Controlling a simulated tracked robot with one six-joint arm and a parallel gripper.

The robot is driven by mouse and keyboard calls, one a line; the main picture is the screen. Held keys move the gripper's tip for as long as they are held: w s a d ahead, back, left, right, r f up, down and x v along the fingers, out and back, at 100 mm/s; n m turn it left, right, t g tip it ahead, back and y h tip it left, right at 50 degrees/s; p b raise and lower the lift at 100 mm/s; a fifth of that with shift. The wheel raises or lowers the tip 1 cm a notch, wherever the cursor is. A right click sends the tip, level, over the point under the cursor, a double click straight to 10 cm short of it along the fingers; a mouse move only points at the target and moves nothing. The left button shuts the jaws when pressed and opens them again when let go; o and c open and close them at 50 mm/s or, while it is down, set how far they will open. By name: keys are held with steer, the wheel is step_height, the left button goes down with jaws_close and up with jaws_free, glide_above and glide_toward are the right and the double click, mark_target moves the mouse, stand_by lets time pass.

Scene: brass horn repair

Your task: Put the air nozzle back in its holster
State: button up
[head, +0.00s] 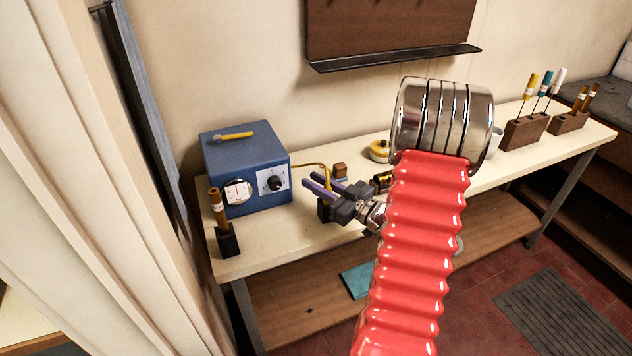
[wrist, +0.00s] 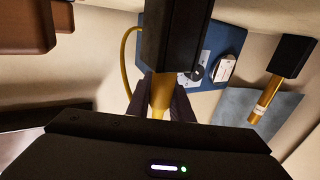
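The air nozzle is the yellow tapered piece (wrist: 160,92) in the wrist view, with a thin yellow hose (head: 308,165) running from it to the blue box. My gripper (head: 321,188) is at the front of the bench, right of the blue box. Its two dark fingers lie close on either side of the nozzle, which fills the gap between them. The holster is the dark block (wrist: 172,38), directly under the fingers in the head view (head: 324,211). The nozzle meets the holster's edge in the wrist view; how deep it sits is hidden.
The blue box (head: 226,160) with dials stands left on the bench (head: 275,228). A dark stand with an orange-handled tool (head: 217,205) is at the front left corner. A yellow round tin (head: 379,151) and tool blocks (head: 524,131) stand to the right. My red arm hides the bench middle.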

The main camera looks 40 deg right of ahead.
steer(key=o, duration=0.5)
steer(key=shift+s, duration=0.15)
steer(key=s, duration=0.4)
steer(key=s+d, duration=0.1)
steer(key=s, duration=0.4)
steer(key=s+d, duration=0.1)
steer(key=s, duration=0.3)
steer(key=shift+s+d, duration=0.15)
steer(key=shift+d, duration=0.05)
stand_by(0.8)
